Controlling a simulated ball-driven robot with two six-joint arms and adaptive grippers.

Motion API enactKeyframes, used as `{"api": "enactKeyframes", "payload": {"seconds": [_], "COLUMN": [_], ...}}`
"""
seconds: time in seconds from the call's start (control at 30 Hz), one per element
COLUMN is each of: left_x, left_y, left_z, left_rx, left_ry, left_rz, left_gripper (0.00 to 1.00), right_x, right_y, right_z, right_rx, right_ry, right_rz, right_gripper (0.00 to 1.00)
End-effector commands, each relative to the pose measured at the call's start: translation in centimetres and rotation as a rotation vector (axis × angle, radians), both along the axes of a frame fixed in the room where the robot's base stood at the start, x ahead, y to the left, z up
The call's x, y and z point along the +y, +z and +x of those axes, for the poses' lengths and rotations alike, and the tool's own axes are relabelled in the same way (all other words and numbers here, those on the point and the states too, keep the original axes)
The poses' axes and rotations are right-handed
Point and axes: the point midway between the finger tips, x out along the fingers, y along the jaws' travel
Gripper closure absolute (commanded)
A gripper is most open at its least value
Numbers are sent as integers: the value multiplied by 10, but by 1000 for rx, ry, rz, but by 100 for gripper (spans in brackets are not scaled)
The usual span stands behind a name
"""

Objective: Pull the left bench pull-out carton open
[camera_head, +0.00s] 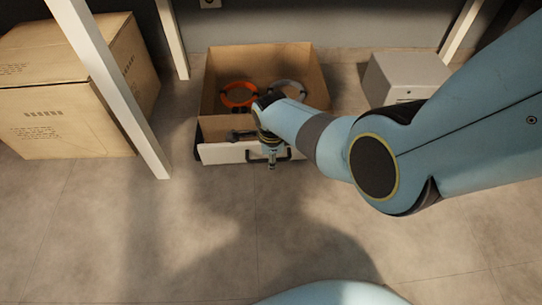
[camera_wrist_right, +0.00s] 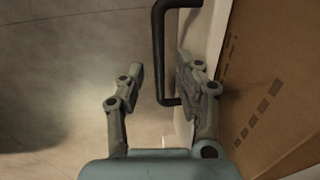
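The pull-out carton (camera_head: 210,85) is a brown open-topped box on the floor with a white front panel (camera_head: 225,154). A dark bar handle (camera_head: 284,155) is on this panel; it also shows in the wrist view (camera_wrist_right: 159,50). My right gripper (camera_head: 270,160) reaches down in front of the panel at the handle. In the wrist view my right gripper (camera_wrist_right: 160,80) is open, with the handle bar between its fingers; one finger overlaps the white panel. I cannot tell whether either finger touches the bar. My left gripper is not in view.
An orange ring (camera_head: 239,94) and a grey ring lie in the carton. A closed brown carton (camera_head: 65,130) stands left, behind a pale bench leg (camera_head: 110,90). A grey box (camera_head: 405,78) stands right. The floor in front is clear.

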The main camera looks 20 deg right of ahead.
Motion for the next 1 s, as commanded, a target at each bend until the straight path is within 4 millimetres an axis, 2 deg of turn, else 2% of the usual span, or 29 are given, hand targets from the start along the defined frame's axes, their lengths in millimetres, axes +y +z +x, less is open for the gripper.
{"api": "enactKeyframes", "payload": {"seconds": [0.23, 0.5, 1.0], "left_x": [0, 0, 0], "left_y": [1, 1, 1], "left_z": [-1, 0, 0], "left_rx": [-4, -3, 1], "left_ry": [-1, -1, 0], "left_rz": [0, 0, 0], "left_gripper": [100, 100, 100], "right_x": [0, 0, -1], "right_y": [0, 0, 0], "right_z": [1, 0, -1], "right_rx": [-1, -1, -1], "right_ry": [0, 0, 0], "right_rz": [0, 0, 0], "right_gripper": [66, 100, 100]}}
